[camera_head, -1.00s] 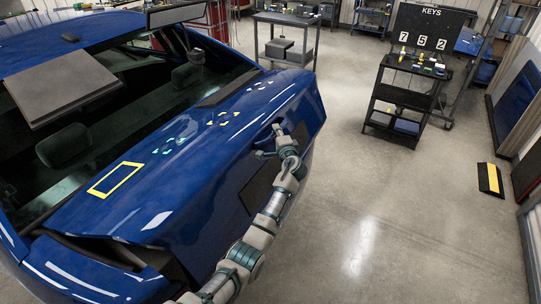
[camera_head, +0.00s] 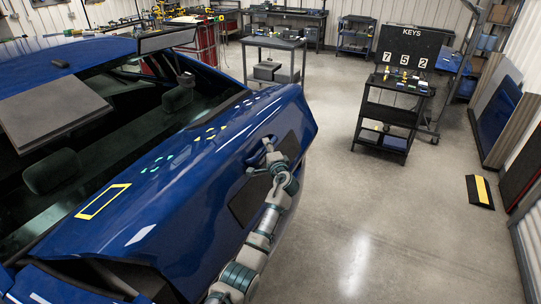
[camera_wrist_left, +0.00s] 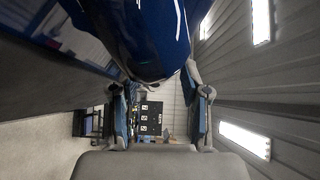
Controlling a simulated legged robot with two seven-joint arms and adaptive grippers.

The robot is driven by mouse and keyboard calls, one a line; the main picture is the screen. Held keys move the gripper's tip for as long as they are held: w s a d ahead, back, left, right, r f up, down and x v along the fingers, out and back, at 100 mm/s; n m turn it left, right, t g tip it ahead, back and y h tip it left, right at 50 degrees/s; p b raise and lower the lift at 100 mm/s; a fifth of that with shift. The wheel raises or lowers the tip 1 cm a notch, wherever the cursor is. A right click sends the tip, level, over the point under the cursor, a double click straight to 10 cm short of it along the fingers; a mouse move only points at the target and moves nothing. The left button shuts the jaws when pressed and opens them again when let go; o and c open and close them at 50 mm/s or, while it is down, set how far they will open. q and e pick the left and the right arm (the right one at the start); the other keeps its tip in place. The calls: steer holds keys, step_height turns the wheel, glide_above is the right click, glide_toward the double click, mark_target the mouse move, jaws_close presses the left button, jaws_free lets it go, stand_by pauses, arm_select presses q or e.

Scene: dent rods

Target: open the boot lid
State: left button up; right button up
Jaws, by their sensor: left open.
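The boot lid (camera_head: 175,195) is the blue rear panel of the car in the head view. It carries a yellow rectangle outline and small coloured marks. A dark gap shows under its near side edge. My left gripper (camera_head: 264,160) is at the lid's rear face, by a small rounded recess; I cannot tell whether it touches. In the left wrist view the left gripper (camera_wrist_left: 160,115) is open, its two fingers apart. The lid's blue edge (camera_wrist_left: 150,55) shows above and between them. My right gripper is not in view.
A black cart (camera_head: 392,115) with small items stands right of the car, before a KEYS board (camera_head: 412,45) reading 7 5 2. A grey cart (camera_head: 275,60) stands behind the car. A black-and-yellow block (camera_head: 480,191) lies on the floor at right. The floor between is clear.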

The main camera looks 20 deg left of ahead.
arm_select(q)
steer(key=v, duration=1.1)
steer(key=shift+s+d, duration=0.25)
steer(key=shift+d, duration=0.1)
